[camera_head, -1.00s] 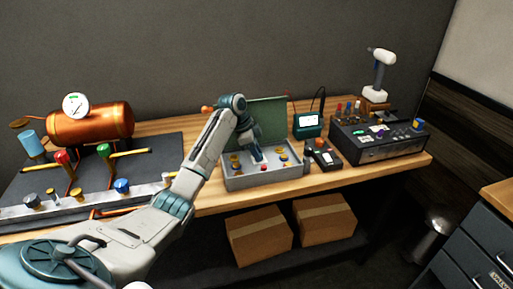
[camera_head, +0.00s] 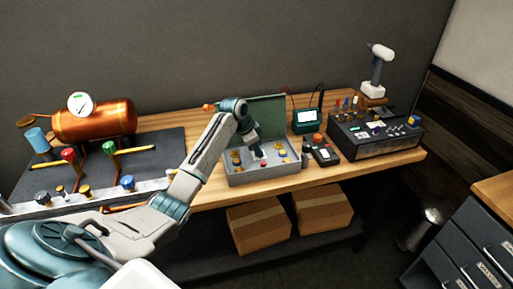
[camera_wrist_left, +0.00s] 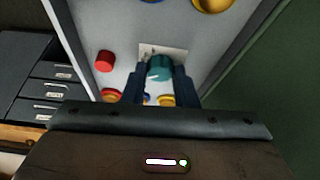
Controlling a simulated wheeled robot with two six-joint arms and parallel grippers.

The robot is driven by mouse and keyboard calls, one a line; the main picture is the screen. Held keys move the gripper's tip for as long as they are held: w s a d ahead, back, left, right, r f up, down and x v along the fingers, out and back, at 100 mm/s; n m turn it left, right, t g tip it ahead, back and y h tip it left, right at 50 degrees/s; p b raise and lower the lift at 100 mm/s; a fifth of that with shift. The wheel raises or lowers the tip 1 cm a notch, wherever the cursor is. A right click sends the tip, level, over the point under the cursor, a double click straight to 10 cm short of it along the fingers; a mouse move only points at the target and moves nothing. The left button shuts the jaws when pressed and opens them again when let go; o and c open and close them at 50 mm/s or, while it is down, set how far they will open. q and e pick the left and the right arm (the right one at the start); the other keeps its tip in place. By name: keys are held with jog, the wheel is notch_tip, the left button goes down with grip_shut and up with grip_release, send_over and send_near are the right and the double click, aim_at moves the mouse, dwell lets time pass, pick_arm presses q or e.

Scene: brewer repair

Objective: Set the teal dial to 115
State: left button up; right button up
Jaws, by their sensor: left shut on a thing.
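The teal dial (camera_wrist_left: 159,68) sits on a pale label plate (camera_wrist_left: 172,52) on the grey panel in the left wrist view. My left gripper (camera_wrist_left: 159,80) is shut on the dial, one dark finger on each side. In the head view, my left gripper (camera_head: 257,150) reaches down into the open grey box (camera_head: 262,176) with the green lid (camera_head: 266,112). There the dial is hidden by the gripper. The dial's scale marks are too small to read. My right gripper is not in view.
A red knob (camera_wrist_left: 104,61) and several yellow knobs sit close to the dial on the panel. A dark handheld meter (camera_head: 322,152) and a teal device (camera_head: 306,121) stand right of the box. A copper tank (camera_head: 95,121) stands at the left.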

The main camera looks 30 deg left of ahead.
pick_arm(q)
jog(key=o, duration=1)
jog(key=shift+r, duration=0.1)
jog(key=shift+s+a+r, duration=0.1)
jog(key=shift+a+r, duration=0.05)
jog(key=shift+r, duration=0.1)
jog(key=b+v, duration=0.3)
jog(key=v, duration=0.7)
